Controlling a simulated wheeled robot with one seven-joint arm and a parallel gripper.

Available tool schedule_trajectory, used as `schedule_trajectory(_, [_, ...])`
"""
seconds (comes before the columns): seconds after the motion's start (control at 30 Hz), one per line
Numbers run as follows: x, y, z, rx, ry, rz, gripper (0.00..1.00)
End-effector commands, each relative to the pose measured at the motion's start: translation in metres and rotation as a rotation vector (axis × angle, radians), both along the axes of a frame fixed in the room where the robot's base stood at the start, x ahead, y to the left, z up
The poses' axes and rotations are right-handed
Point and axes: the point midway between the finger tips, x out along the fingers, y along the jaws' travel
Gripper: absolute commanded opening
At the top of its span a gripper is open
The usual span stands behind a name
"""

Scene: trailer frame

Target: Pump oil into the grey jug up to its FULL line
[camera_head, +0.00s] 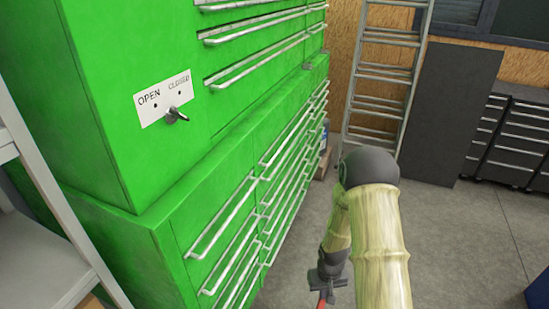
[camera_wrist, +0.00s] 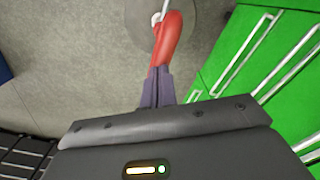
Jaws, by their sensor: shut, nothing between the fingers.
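My gripper (camera_head: 325,288) hangs low at the bottom of the head view, right of the green cabinet. In the wrist view its two purple-grey fingers (camera_wrist: 157,88) are together, with nothing seen held between them. A curved red part (camera_wrist: 168,38) with a pale tip shows in line with the fingertips; I cannot tell whether it touches them. A bit of red also shows below the gripper in the head view (camera_head: 322,300). Behind the red part is a grey round surface (camera_wrist: 190,22). I cannot identify a grey jug, a FULL line or an oil pump in either view.
The green drawer cabinet (camera_head: 110,130) fills the left, with long metal handles and an OPEN/CLOSED plate (camera_head: 163,98) with a small lever. A ladder (camera_head: 385,75), a dark panel (camera_head: 450,110) and black drawers (camera_head: 520,135) stand behind.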

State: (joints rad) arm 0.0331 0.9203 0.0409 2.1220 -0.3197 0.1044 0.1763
Motion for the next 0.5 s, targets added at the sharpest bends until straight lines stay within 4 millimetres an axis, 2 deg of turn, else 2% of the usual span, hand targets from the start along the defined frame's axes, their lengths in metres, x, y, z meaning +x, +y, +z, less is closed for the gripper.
schedule_trajectory(0.03, [-0.001, 0.0, 0.007, -0.001, 0.004, 0.0, 0.0])
schedule_trajectory(0.5, [0.0, 0.0, 0.045, 0.001, 0.001, -0.002, 0.0])
